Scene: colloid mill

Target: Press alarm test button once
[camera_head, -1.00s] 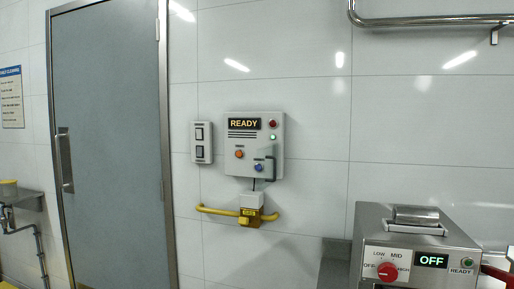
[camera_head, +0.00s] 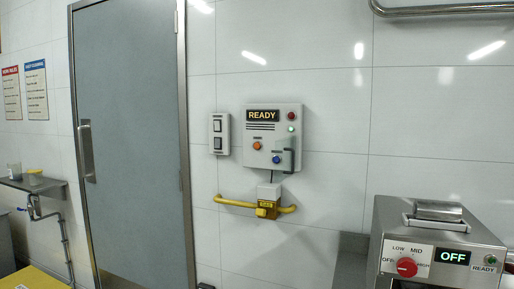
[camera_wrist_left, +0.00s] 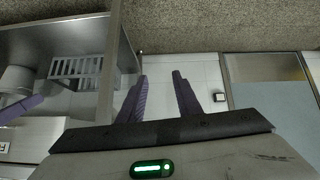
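A pale control panel (camera_head: 273,140) hangs on the tiled wall, with a lit READY display (camera_head: 263,116) at its top. It has an orange button (camera_head: 257,146) at lower left and a blue button (camera_head: 277,159) at lower right, beside a dark handle-like bar (camera_head: 290,158). A red lamp (camera_head: 291,116) and a green lit lamp (camera_head: 291,129) sit at its upper right. The button labels are too small to read. My left gripper (camera_wrist_left: 159,74) shows in the left wrist view with its fingers apart and nothing between them, away from the panel.
A switch plate (camera_head: 219,134) is left of the panel, and a yellow pipe with a valve (camera_head: 266,210) is below it. A steel machine (camera_head: 436,245) with a red knob and OFF display stands at lower right. A grey door (camera_head: 130,140) is at left.

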